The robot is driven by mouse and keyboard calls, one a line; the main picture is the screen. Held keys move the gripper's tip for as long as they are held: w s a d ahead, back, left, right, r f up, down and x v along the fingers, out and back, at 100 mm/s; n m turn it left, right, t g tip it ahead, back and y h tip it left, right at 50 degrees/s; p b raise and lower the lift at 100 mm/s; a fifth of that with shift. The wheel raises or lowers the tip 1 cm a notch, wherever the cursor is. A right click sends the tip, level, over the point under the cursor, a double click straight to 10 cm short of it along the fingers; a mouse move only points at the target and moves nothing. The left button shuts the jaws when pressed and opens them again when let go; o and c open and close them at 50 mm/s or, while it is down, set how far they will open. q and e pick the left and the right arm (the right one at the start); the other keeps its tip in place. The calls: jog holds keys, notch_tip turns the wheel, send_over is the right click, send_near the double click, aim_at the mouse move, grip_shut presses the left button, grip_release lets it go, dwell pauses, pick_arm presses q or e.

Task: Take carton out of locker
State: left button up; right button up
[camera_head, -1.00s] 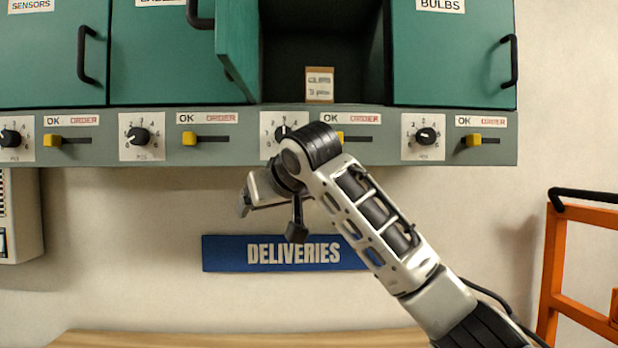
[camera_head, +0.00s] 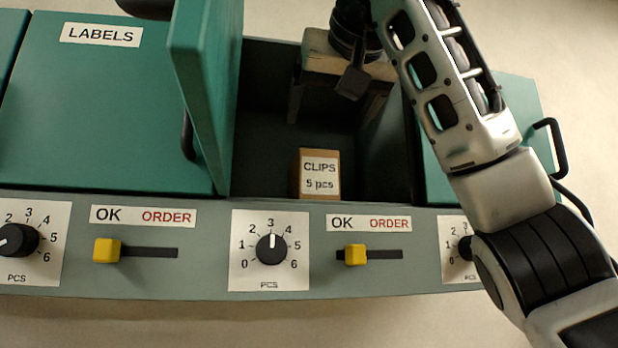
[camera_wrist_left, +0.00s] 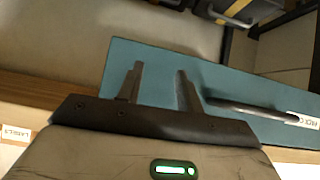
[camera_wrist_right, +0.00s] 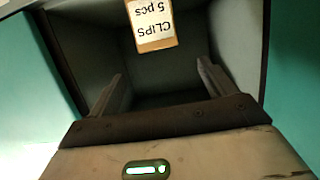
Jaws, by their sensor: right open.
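The carton (camera_head: 319,174), a small brown box labelled "CLIPS 5 pcs", stands upright near the front of the open locker (camera_head: 262,130). The green locker door (camera_head: 203,75) is swung open to the left. My right gripper (camera_head: 331,120) is inside the locker, above and behind the carton, with its fingers apart and empty. In the right wrist view the carton (camera_wrist_right: 151,22) shows beyond the fingertips (camera_wrist_right: 160,70), apart from them. My left gripper (camera_wrist_left: 160,68) shows only in its wrist view, fingers apart with nothing held, in front of a blue-green panel (camera_wrist_left: 235,90).
Below the locker is a strip with a dial (camera_head: 271,248) and a yellow slider (camera_head: 355,254) at its left end, by OK. The closed LABELS door (camera_head: 95,120) is on the left. Another door on the right is partly hidden by my right arm.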

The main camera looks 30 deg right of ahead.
aim_at(315, 156)
jog(key=p+x, duration=0.1)
jog(key=x, duration=0.4)
jog(key=p+x, duration=0.1)
jog(key=x, duration=0.4)
jog(key=shift+f+p, duration=0.3)
jog(key=shift+w+f, duration=0.1)
jog(key=shift+w, duration=0.15)
jog(key=c, duration=1.2)
pick_arm(q)
jog(key=shift+w+a+r, duration=0.1)
jog(key=shift+a+r, duration=0.15)
jog(key=shift+r, duration=0.45)
pick_arm(e)
jog(key=shift+c, duration=0.6)
